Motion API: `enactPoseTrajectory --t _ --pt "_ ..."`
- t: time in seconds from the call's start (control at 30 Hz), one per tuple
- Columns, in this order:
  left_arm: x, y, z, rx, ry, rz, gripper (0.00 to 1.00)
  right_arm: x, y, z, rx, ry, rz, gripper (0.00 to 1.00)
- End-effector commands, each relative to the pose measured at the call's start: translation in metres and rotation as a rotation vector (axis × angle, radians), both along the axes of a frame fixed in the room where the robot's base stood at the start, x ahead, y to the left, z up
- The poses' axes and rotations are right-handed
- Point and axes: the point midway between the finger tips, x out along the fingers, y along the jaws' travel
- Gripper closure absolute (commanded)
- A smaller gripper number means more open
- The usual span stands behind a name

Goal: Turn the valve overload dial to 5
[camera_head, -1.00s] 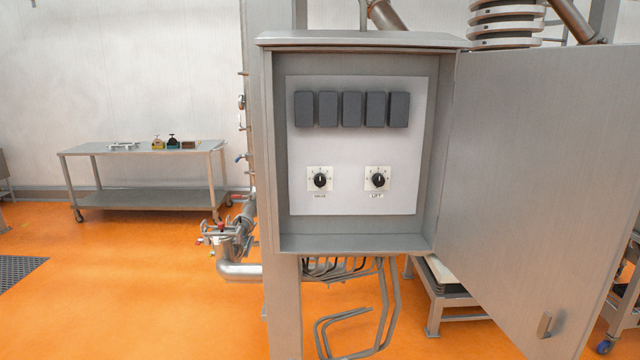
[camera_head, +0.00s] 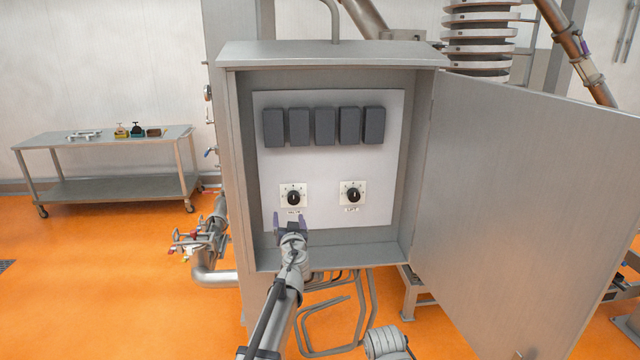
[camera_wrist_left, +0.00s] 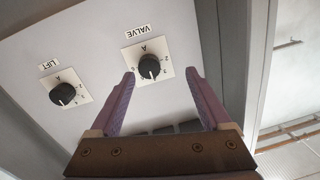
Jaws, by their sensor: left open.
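The valve dial (camera_head: 293,197) is a round black knob on a white square plate, low on the panel inside the open cabinet. In the left wrist view the valve dial (camera_wrist_left: 149,67) appears upside down, beyond the fingertips and between them. Its exact setting is too small to read. My left gripper (camera_head: 290,219) is open and empty, just below and in front of the valve dial; the left wrist view shows its purple fingers (camera_wrist_left: 161,76) spread apart. I cannot tell whether they touch the panel. My right gripper is not in view.
The similar lift dial (camera_head: 352,195) is to the right, also in the left wrist view (camera_wrist_left: 63,94). Several dark blocks (camera_head: 325,127) line the panel above. The cabinet door (camera_head: 530,200) stands open at right. A metal table (camera_head: 110,140) stands back left.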

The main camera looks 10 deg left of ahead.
Motion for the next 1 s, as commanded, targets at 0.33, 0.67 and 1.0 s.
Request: enactPoseTrajectory --t 0.33,0.67,1.0 --pt "0.015 -0.001 0.014 0.009 -0.028 -0.061 0.19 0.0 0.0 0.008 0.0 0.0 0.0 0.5" --pt "0.046 0.008 0.014 0.009 -0.028 -0.059 0.19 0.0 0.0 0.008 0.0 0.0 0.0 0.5" --pt "0.088 0.02 0.014 0.009 -0.028 -0.059 0.19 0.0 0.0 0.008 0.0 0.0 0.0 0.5"
